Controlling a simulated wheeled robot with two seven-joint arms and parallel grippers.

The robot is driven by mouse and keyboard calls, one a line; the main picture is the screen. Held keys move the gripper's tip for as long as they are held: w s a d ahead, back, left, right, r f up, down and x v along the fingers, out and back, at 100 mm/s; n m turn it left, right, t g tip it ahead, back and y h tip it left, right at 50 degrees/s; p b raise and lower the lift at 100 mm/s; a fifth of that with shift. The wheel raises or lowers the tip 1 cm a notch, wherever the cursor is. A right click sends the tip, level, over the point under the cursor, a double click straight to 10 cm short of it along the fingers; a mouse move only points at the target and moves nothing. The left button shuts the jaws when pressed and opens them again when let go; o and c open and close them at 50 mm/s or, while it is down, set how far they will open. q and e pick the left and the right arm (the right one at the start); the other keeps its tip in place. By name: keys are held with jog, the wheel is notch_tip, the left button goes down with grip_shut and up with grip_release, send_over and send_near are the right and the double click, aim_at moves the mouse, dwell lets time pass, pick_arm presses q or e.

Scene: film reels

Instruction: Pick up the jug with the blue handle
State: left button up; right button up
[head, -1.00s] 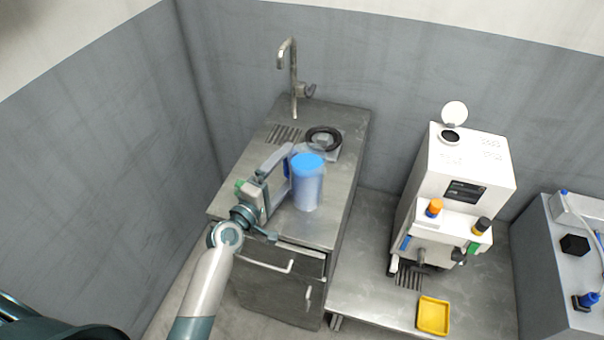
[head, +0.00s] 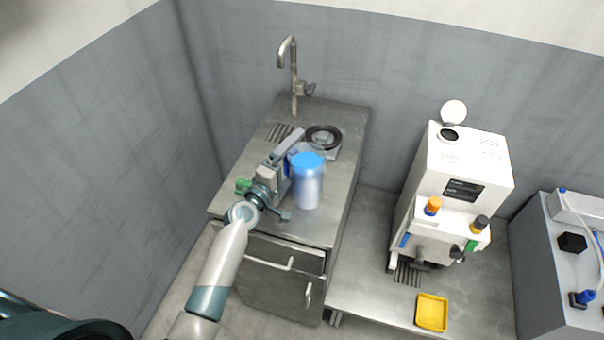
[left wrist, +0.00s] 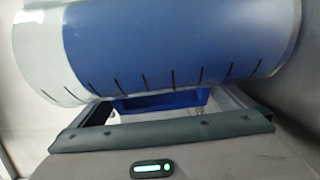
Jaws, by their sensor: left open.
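The jug (head: 308,188) is a clear container with a blue lid and bluish content, standing upright on the steel counter. Its blue handle (head: 287,167) is on its left side, largely hidden behind my gripper in the head view. My left gripper (head: 290,150) is at the handle, just left of the jug. In the left wrist view the jug's wall (left wrist: 170,45) with dark graduation marks fills the top. There the blue handle (left wrist: 160,101) shows between the two open fingers. I cannot tell whether the fingers touch it. My right gripper is not in view.
The steel counter (head: 330,225) carries a round dark ring plate (head: 323,137) behind the jug and a tap (head: 293,75) at the back. A white machine (head: 459,180) stands on a lower table to the right, with a yellow tray (head: 432,313) in front.

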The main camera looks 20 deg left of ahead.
pick_arm(q)
jog(key=shift+w+d, duration=0.15)
jog(key=shift+w, duration=0.3)
jog(key=c, duration=1)
jog(key=shift+r, duration=0.15)
jog(key=c, duration=0.3)
jog(key=shift+r, duration=0.1)
